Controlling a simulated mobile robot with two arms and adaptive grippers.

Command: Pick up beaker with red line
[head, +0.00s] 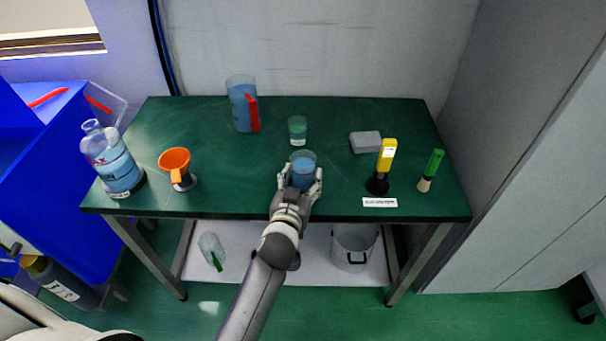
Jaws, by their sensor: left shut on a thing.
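A clear beaker with blue liquid (303,164) stands upright at the front middle of the green table. My left gripper (301,186) comes from the front and is shut around it, one finger on each side. The fingers hide its lower part, and I cannot make out a red line on it. A smaller glass beaker with green contents (297,131) stands just behind it, apart from the gripper. A tall blue pitcher with a red handle (240,105) stands at the back left. My right gripper is not in view.
On the green table (340,117) are an orange cup (175,166), a large bottle (112,160), a grey block (365,142), a yellow device (383,165) and a green-handled brush (430,171). A bucket (353,248) and a glass (211,249) are on the lower shelf.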

